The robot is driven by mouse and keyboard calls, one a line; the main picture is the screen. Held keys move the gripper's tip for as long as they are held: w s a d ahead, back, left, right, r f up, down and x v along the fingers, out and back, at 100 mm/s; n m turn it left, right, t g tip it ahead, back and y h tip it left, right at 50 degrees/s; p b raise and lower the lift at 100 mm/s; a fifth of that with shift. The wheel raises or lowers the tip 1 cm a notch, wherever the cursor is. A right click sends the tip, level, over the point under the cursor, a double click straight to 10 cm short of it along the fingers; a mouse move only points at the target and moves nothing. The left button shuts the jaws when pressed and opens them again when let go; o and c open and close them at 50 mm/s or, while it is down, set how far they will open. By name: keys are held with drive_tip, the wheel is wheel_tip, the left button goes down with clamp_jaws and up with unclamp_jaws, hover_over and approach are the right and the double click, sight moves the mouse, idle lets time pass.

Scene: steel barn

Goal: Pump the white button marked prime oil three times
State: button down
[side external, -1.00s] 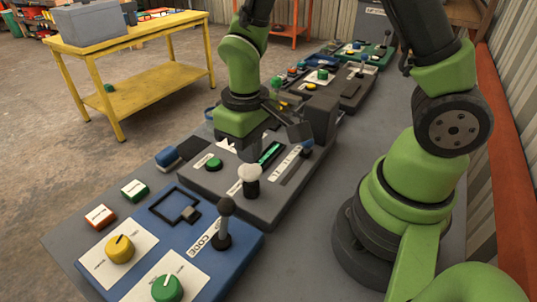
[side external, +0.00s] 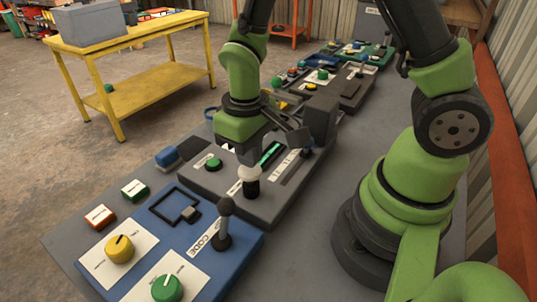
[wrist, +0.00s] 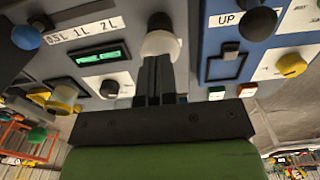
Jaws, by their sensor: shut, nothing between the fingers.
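The white button (side external: 249,173) sits on a short black post near the front edge of a grey panel (side external: 228,189). In the wrist view the white button (wrist: 161,44) is at the top centre, with a black part just beyond it. My gripper (side external: 249,157) is shut and empty, pointing down just above the button in the side view. In the wrist view my shut fingers (wrist: 155,66) reach up to the button's near edge and overlap it. I cannot tell whether they touch it. No prime oil marking is readable.
The same panel has a green button (side external: 212,163) and a green-lit display (side external: 271,153). A blue panel (side external: 208,262) with a black-knobbed lever (side external: 224,208) stands close in front. A dark raised block (side external: 319,116) stands behind the gripper.

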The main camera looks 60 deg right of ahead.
drive_tip(key=shift+f, duration=1.4)
drive_tip(key=shift+r, duration=3.8)
drive_tip(key=shift+r, duration=0.2)
drive_tip(key=s+d+r+m+t+y, duration=0.1)
drive_tip(key=s+r+m+t+y, duration=0.1)
drive_tip(key=s+r+m+t, duration=0.2)
drive_tip(key=s+r+t, duration=0.3)
drive_tip(key=s+r, duration=0.3)
drive_tip(key=r, duration=0.4)
drive_tip(key=shift+s+d+r, duration=0.35)
drive_tip(key=shift+d+r, duration=0.05)
